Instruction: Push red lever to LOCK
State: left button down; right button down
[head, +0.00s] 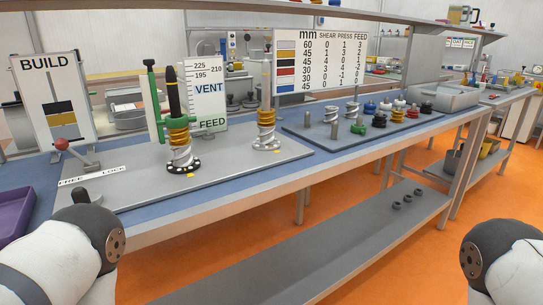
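The red lever is a red ball knob (61,144) on a short grey handle at the left end of the grey base plate (115,190). A white strip (92,176) in front of it reads FREE at its left end and LOCK at its right end. The knob stands on the FREE side, tilted left. Links of my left arm show at the bottom left and links of my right arm at the bottom right. I see no gripper fingers. A small dark piece (82,197) shows just above my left arm; I cannot tell what it is.
A BUILD board (52,95) rises behind the lever. A purple tray (14,212) lies at the left edge.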

aim_at(61, 144)
jog(key=l+u, duration=0.1)
jog(key=u, duration=1.35)
